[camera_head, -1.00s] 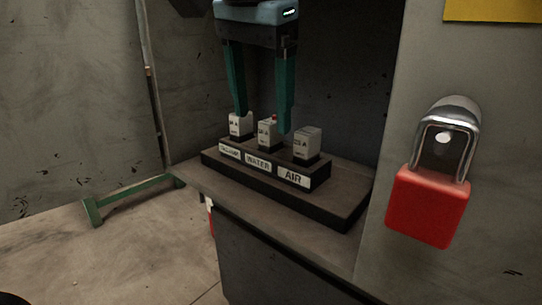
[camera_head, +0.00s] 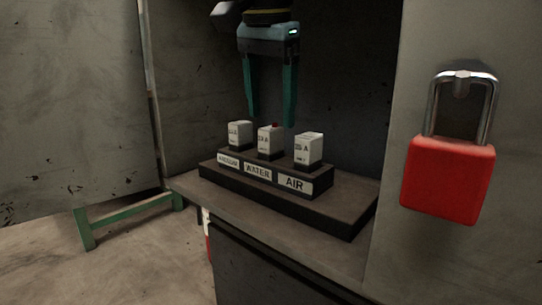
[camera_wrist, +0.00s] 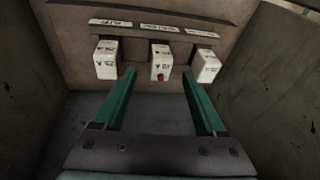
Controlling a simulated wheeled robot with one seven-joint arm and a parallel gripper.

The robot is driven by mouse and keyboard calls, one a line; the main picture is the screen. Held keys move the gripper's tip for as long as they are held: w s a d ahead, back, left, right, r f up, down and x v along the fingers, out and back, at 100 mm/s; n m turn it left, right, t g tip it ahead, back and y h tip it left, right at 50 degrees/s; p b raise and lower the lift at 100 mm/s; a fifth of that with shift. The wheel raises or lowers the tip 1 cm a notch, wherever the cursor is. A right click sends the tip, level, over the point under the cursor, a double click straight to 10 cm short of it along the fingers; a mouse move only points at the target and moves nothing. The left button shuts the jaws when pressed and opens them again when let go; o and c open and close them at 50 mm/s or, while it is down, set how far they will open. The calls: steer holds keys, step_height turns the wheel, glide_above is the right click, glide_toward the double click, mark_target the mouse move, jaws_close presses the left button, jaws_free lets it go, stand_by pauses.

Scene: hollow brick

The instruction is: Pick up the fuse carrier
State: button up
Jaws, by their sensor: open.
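Three white fuse carriers stand in a row on a dark stepped block: the left one (camera_head: 239,135), the middle one (camera_head: 269,143) with a red spot on top, and the right one (camera_head: 308,149). The plates below read WATER in the middle and AIR at right; the left plate is hard to read. My gripper (camera_head: 271,122) is open and empty, fingers pointing down, above and behind the row. In the wrist view, the middle carrier (camera_wrist: 160,56) appears between and just beyond my fingertips (camera_wrist: 159,71), with a carrier on either side. I see no contact.
The block (camera_head: 335,212) sits on a grey ledge (camera_head: 255,222) inside a walled recess. Side walls stand close in the wrist view. A red padlock (camera_head: 448,180) is at the right wall. A green rail (camera_head: 125,208) is at lower left.

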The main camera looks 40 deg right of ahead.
mark_target(271, 129)
steer(key=b+x, duration=0.1)
steer(key=x, duration=0.2)
steer(key=shift+w+f, duration=0.1)
steer(key=shift+f, duration=0.3)
steer(key=shift+r, duration=0.1)
jaws_close()
